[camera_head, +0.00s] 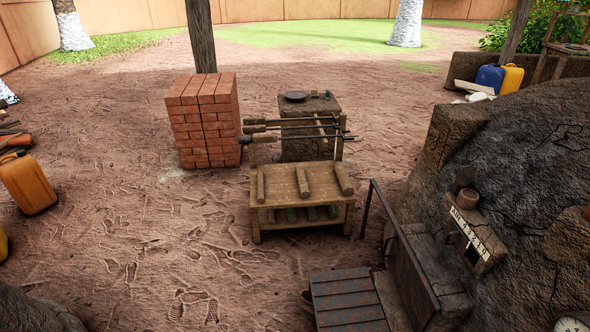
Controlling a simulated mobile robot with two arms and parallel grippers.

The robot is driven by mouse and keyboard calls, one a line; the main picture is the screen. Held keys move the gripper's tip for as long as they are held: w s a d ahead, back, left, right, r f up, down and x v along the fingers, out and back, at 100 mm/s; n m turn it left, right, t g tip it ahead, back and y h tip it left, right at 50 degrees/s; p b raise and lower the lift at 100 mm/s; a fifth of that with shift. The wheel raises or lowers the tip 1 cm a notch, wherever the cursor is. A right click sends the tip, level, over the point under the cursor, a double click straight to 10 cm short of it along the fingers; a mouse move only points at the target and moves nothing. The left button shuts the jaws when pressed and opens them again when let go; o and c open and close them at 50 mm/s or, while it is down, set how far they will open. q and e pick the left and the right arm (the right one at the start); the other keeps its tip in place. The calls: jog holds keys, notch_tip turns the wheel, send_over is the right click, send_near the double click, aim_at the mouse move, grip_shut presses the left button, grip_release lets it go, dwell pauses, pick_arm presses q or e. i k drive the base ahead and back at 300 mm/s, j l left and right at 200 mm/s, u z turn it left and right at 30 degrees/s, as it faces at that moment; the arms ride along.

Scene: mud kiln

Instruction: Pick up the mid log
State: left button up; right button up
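Three short logs lie spaced apart on a low wooden bench (285,196). The mid log (302,182) lies between the left log (261,186) and the right log (344,180). It points away from me, with bare bench top on both sides. Neither of my grippers is in view, so I cannot tell what they hold.
A brick stack (205,125) is behind left. A metal railing (400,250), a ribbed plate (346,300) and the mud kiln (520,190) are to the right. Open dirt lies left and in front.

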aim_at(304, 193)
jog(key=i+j, duration=0.35)
jog(key=i+j+z, duration=0.1)
jog(key=i+j, duration=0.3)
jog(key=j, duration=0.15)
